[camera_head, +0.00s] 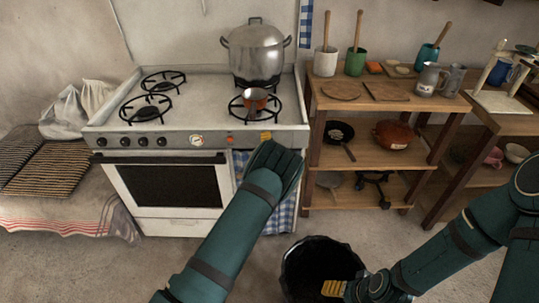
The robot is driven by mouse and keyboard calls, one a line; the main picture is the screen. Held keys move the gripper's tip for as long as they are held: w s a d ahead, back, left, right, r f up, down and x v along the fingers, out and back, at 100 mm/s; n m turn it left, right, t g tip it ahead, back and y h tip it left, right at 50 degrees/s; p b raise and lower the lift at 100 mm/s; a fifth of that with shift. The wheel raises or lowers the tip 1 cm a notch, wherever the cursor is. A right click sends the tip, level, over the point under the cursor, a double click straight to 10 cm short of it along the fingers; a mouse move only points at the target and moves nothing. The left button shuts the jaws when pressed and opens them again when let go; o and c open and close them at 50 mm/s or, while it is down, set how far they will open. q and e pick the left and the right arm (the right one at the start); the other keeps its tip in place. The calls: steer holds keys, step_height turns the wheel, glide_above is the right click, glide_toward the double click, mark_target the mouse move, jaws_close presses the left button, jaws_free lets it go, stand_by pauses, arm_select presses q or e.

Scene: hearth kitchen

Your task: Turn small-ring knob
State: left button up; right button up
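The white stove (105,142) stands against the wall. Black knobs (143,141) sit in a row at the left of its front panel; which one belongs to the small ring cannot be told. A round dial (197,140) and a small red light (230,139) are further right. My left gripper (266,135) reaches the right end of the panel, its yellow tips at or just in front of it. The gripper and wrist hide part of the panel there. Its opening is unclear. My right gripper (333,288) is low, in front of a black bin, away from the stove.
A large steel pot (255,50) stands on the back right burner and a small copper-coloured pan (255,100) on the front right one. The left burners (147,108) are bare. A wooden shelf (380,104) stands right of the stove. A black bin (320,250) stands on the floor.

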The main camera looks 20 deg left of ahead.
arm_select(q)
steer(key=v, duration=1.1)
steer(key=shift+r, duration=0.1)
